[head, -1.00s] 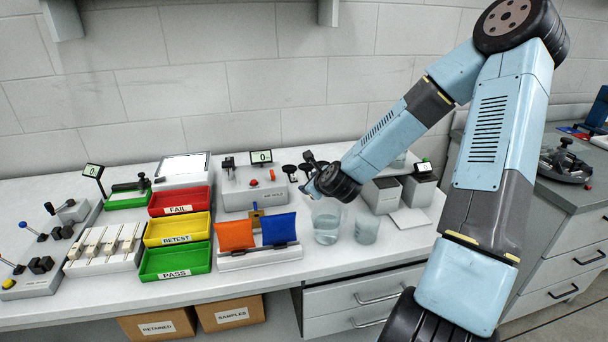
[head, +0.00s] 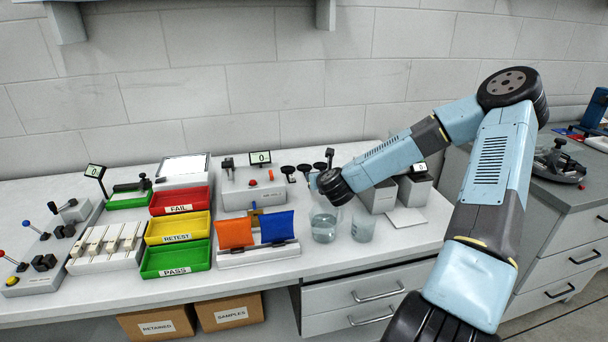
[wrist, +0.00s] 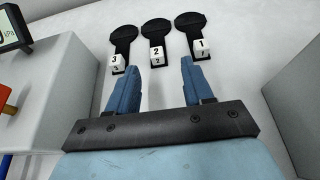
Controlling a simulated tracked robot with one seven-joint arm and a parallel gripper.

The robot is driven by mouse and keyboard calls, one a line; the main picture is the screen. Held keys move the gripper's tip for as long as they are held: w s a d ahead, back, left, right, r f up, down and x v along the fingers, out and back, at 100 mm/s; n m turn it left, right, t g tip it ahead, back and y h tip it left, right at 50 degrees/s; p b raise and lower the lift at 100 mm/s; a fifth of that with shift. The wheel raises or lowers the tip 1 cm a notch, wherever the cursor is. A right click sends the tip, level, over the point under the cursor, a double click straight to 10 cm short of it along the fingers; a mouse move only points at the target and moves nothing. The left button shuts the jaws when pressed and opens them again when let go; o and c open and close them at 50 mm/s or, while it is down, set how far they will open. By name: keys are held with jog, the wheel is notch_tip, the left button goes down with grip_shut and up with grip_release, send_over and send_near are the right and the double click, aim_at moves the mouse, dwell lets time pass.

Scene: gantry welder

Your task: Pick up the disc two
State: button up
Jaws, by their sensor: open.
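Disc two (wrist: 156,29) is a black round disc with a handle and a white block marked 2, in the middle of a row in the wrist view. Disc three (wrist: 123,36) is to its left and disc one (wrist: 191,22) to its right, each with a numbered white block. In the head view the black discs (head: 304,169) stand at the back of the bench, partly behind my arm. My gripper (wrist: 156,65) is open and empty. Its blue fingers point toward the row, with disc two between their directions and apart from them. My fingertips are hidden in the head view.
A grey box-shaped device (wrist: 52,90) stands close on the left in the wrist view, and a pale block (wrist: 294,85) on the right. Glass beakers (head: 324,227) stand in front of my wrist.

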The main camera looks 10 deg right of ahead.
jog(key=shift+a+x, duration=0.2)
jog(key=shift+x, duration=1.6)
jog(key=shift+a+x, duration=0.15)
jog(key=shift+x, duration=1.7)
jog(key=shift+s+f, duration=0.1)
jog(key=shift+f, duration=0.1)
grip_shut()
